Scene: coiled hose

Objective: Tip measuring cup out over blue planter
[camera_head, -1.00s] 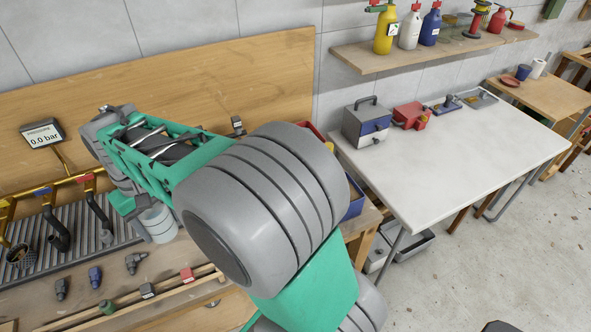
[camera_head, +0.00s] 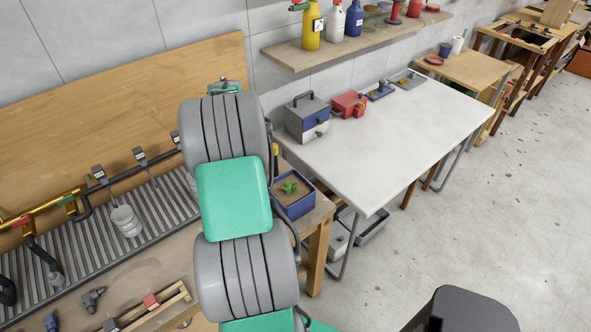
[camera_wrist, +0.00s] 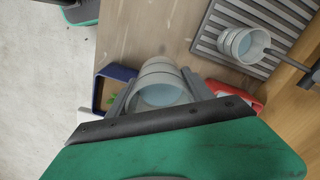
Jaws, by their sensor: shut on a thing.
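In the wrist view the measuring cup (camera_wrist: 162,72), pale and translucent with bluish liquid showing inside, sits between the fingers of my gripper (camera_wrist: 158,82). My gripper is shut on it. The blue planter (camera_wrist: 118,72) lies just left of the cup in that view, partly covered by the left finger and the cup. In the head view the blue planter (camera_head: 300,208) stands at the right end of the wooden bench, with soil and a small green plant. My arm hides the gripper and held cup there.
A second pale cup (camera_head: 125,222) stands on the slatted grate, also in the wrist view (camera_wrist: 238,44). A red container (camera_wrist: 243,94) lies right of the held cup in the wrist view. Black pipes run behind the grate. A white table (camera_head: 395,140) with boxes stands right of the bench.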

